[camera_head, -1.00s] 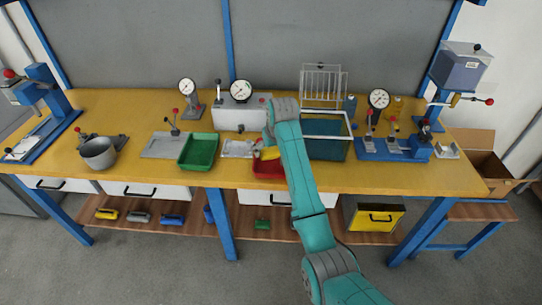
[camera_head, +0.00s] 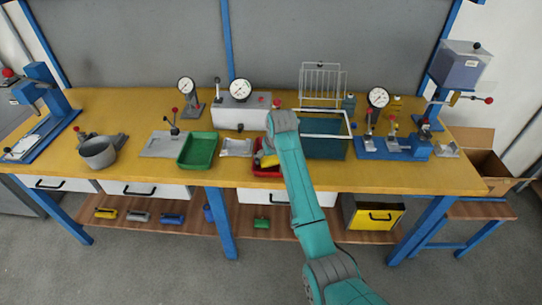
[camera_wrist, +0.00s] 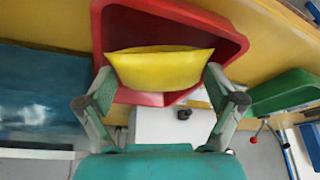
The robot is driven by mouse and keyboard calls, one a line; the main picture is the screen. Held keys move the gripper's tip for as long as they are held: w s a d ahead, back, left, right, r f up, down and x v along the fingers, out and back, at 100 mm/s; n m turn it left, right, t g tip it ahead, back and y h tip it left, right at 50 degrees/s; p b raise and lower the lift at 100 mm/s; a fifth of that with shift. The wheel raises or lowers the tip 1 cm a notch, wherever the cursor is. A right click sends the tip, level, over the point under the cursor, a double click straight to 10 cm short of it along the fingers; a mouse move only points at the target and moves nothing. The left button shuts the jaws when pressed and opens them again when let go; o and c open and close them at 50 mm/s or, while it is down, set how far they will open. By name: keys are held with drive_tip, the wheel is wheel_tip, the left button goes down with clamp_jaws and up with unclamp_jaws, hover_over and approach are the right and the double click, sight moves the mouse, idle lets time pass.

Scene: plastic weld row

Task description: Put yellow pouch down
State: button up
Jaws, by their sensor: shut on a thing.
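The yellow pouch (camera_wrist: 160,68) is pinched between the two fingers of my gripper (camera_wrist: 159,80) in the wrist view. The red tray (camera_wrist: 225,40) lies behind and around it in that view, so the pouch is over the tray. Whether the pouch touches the tray floor I cannot tell. In the head view, a bit of the yellow pouch (camera_head: 269,161) shows beside my arm, above the red tray (camera_head: 263,174) near the front edge of the table. My arm hides the tray's right part, and the fingers are mostly hidden there.
A green tray (camera_head: 198,152) stands to the left, with a small grey metal tray (camera_head: 237,148) between. A gauge box (camera_head: 240,113) is behind. The yellow bench (camera_head: 350,178) is bare along its front edge.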

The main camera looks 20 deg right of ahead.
drive_tip(key=o, duration=0.7)
drive_tip(key=shift+r, duration=0.3)
drive_tip(key=v, duration=1.2)
drive_tip(key=shift+r, duration=0.35)
